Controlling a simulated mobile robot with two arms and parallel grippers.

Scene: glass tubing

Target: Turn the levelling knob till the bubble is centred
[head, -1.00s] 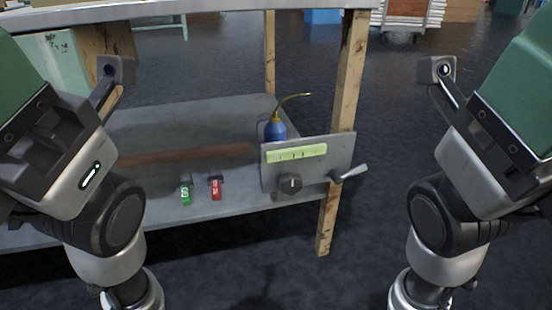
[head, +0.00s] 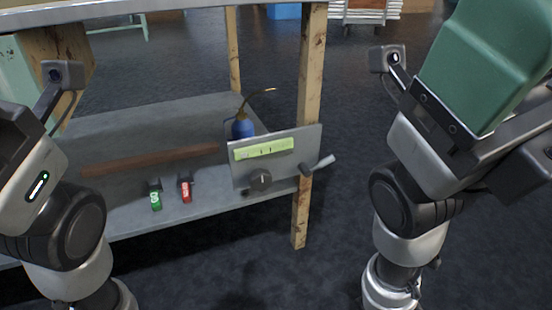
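The levelling knob (head: 260,180) is a dark round knob low on a grey metal plate (head: 300,146) at the front right corner of the lower shelf. A yellow-green level vial (head: 263,149) with dark marks runs along the top of the plate. The bubble inside is too small to make out. A pale lever (head: 318,165) sticks out at the plate's right side. My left arm stands at the left edge and my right arm at the right, both well apart from the plate. Neither gripper's fingers show in the head view.
A wooden table leg (head: 308,120) stands right behind the plate. A blue oil can (head: 243,127) with a curved spout is behind it. Green (head: 155,198) and red (head: 186,189) tagged items and a brown bar (head: 150,160) lie on the shelf (head: 125,125). Floor at right is open.

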